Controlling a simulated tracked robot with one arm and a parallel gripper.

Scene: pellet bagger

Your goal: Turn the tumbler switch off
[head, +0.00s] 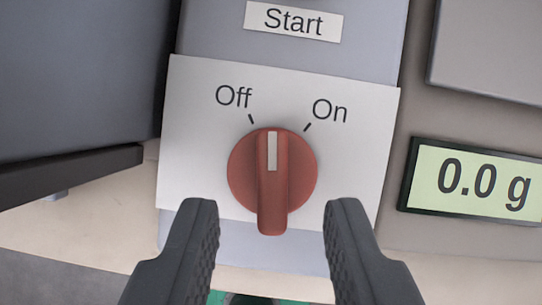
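The tumbler switch (272,185) is a round red knob with a raised grip bar on a white plate (200,110), in the middle of the head view. Its white mark points straight up in the picture, between the "Off" tick and the "On" tick and a little nearer "Off". My gripper (272,215) is open. One finger is on each side of the lower end of the grip bar, with a clear gap on both sides. No contact shows. How far the fingertips are from the plate is hard to tell.
A "Start" label (293,21) is above the plate. A lit display (472,182) reading 0.0 g is at the right, under a grey panel (490,50). A dark box (80,80) fills the upper left. A pale beige surface (90,225) is at the lower left.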

